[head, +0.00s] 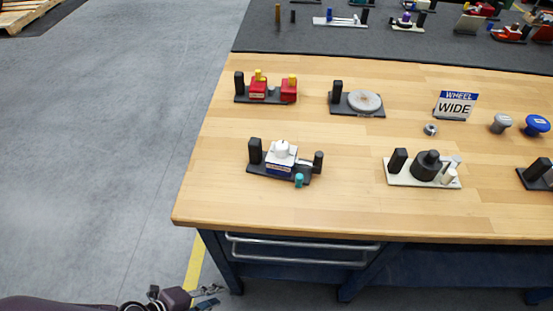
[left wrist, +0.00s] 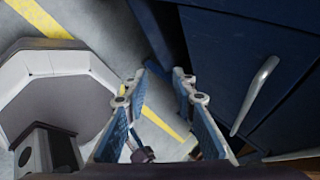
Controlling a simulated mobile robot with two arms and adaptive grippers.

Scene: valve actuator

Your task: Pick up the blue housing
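No part is plainly a blue housing. A white and blue block (head: 281,161) sits on a dark base plate on the near left of the wooden table. A round blue knob (head: 537,124) stands at the right; I cannot tell whether either is the housing. My left gripper (head: 212,296) is low in front of the table, apart from all parts. In the left wrist view its two fingers (left wrist: 160,80) are spread with nothing held between them. My right gripper is in neither view.
The wooden table (head: 240,209) has clear room along its front edge. A drawer handle (head: 300,250) lies below that edge; a handle also shows close by in the left wrist view (left wrist: 254,95). Red parts (head: 259,89), a grey disc (head: 364,101) and a "WIDE" sign (head: 456,105) stand behind.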

